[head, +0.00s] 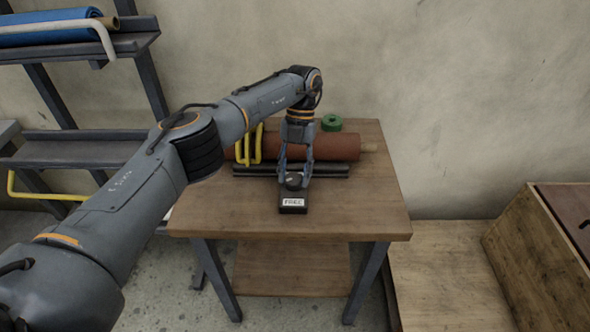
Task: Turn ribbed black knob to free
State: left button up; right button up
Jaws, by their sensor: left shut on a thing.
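The ribbed black knob (293,181) sits on top of a small dark box on the wooden table. The box (293,208) has a white label on its front that reads FREE. My left gripper (294,180) points down from above with its fingers on either side of the knob, shut on it. The fingers partly hide the knob, and I cannot tell which way it is turned. My right gripper is not in view.
Behind the box, a brown roll (335,147) lies across the table (370,215) with black bars in front, yellow brackets (258,143) at its left and a green ring (331,122) behind. A shelf rack stands left; a wooden crate (545,250) stands right. The table's front is clear.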

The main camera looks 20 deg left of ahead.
pick_arm(q)
jog(key=shift+a+r+n+h+p, duration=0.15)
jog(key=shift+n+h+p, duration=0.25)
jog(key=shift+n+p, duration=0.45)
jog(key=n+t+h+p, duration=0.1)
jog(key=n+p, duration=0.3)
jog(key=n+h+p, duration=0.1)
jog(key=n+p, duration=0.3)
jog(key=p, duration=0.1)
jog(key=shift+s+a+n+t+h, duration=0.15)
jog(key=shift+s+n+t+h, duration=0.1)
jog(key=shift+t+h, duration=0.15)
jog(key=shift+f+n+t+p, duration=0.2)
jog(key=shift+n+t+p, duration=0.1)
jog(key=shift+n+p, duration=0.6)
jog(key=o, duration=1.2)
jog(key=shift+w, duration=0.1)
jog(key=shift+c, duration=0.2)
